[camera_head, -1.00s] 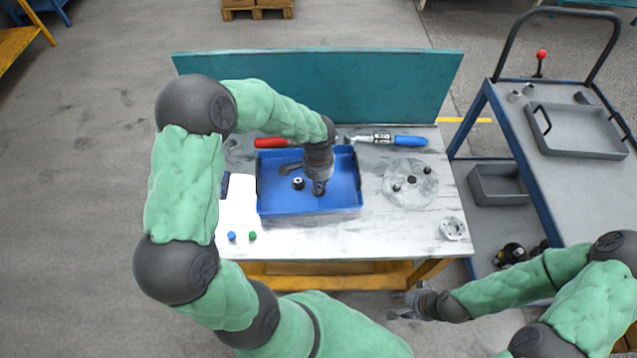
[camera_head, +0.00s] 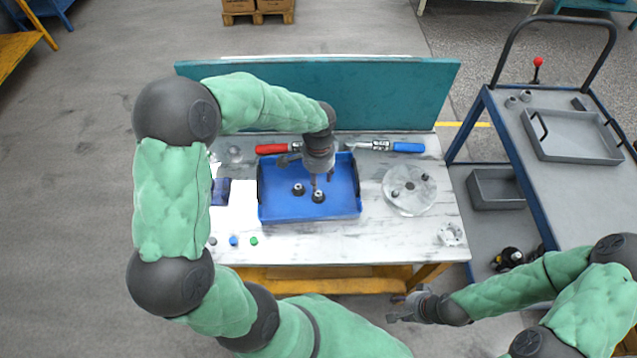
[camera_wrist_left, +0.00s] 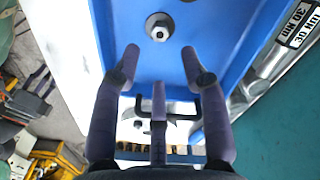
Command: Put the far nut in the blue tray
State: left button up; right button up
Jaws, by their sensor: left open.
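The blue tray (camera_head: 275,208) stands in the middle of the table. Two dark nuts with pale centres lie apart on its floor, one at the left (camera_head: 298,189) and one nearer the middle (camera_head: 318,196). My left gripper (camera_head: 322,182) points down above the tray, just behind the middle nut. In the left wrist view, its fingers (camera_wrist_left: 160,52) are spread and empty; one nut (camera_wrist_left: 159,27) lies beyond the tips, and another is cut off at the top edge. My right gripper (camera_head: 402,312) hangs in front of the table; its jaw state is unclear.
A round grey plate (camera_head: 402,203) with several small dark parts lies right of the tray. A red-handled tool (camera_head: 272,149) and a blue-handled wrench (camera_head: 408,147) lie behind it. A teal panel (camera_head: 390,95) closes the back. A cart with a grey tray (camera_head: 575,150) stands right.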

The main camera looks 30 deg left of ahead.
pick_arm(q)
jog(key=shift+r+p, duration=0.45)
jog(key=shift+r, duration=2.05)
